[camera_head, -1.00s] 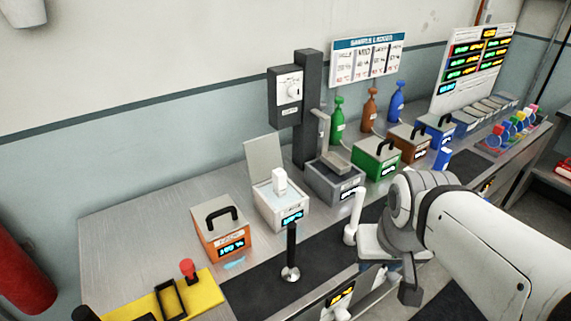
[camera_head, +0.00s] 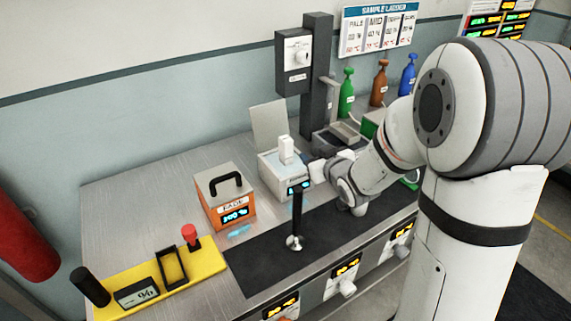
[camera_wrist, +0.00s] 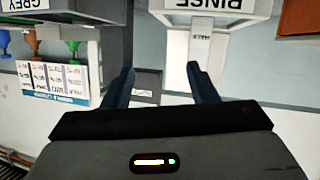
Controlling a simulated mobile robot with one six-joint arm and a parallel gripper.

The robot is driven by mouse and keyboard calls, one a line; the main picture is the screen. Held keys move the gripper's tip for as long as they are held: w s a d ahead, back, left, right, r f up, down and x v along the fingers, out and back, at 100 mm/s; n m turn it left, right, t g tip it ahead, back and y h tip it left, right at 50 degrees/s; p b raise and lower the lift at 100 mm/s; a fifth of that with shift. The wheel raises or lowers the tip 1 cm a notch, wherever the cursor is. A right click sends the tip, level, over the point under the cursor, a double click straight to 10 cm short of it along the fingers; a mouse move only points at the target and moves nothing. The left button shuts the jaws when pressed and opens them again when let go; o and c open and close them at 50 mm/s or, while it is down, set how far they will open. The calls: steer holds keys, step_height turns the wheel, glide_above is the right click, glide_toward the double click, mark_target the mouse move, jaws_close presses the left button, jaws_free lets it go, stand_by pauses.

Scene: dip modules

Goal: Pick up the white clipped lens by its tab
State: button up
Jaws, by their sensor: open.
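The white clipped lens (camera_head: 286,149) stands upright in the top of the white rinse module (camera_head: 269,166), with its white tab sticking up. In the wrist view, which is upside down, a white upright piece with a small label (camera_wrist: 200,42), apparently its tab, shows by the module marked RINSE (camera_wrist: 222,5). My gripper (camera_wrist: 160,68) is open, with nothing between its dark fingers. The labelled piece appears nearer the right finger, apart from it. In the head view my gripper (camera_head: 319,171) is just right of the module; its fingers are hard to make out there.
An orange FADE module (camera_head: 226,201) with a black handle stands left of the rinse module. A black post (camera_head: 297,217) rises from the dark mat in front. The raised lid (camera_head: 268,124) is behind the lens. A grey module (camera_head: 335,140) and column stand close by.

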mark_target(282, 147)
steer(key=a+f+y, duration=0.1)
steer(key=a+f, duration=0.1)
steer(key=w+a+f+t+y+b, duration=0.1)
steer(key=a+y, duration=0.1)
steer(key=shift+w+a+f+n+y, duration=0.1)
steer(key=shift+w+f+n+y, duration=0.1)
steer(key=shift+f+n+y, duration=0.15)
steer(key=shift+a+f+t+y, duration=0.1)
steer(key=shift+a+t+y, duration=0.2)
steer(key=shift+y, duration=0.05)
steer(key=x, duration=0.2)
steer(key=p+x, duration=0.1)
steer(key=x, duration=0.4)
steer(key=shift+w+a+r+p, duration=0.1)
steer(key=shift+a+r+p, duration=0.25)
steer(key=shift+a, duration=0.1)
steer(key=shift+c, duration=0.3)
jaws_close()
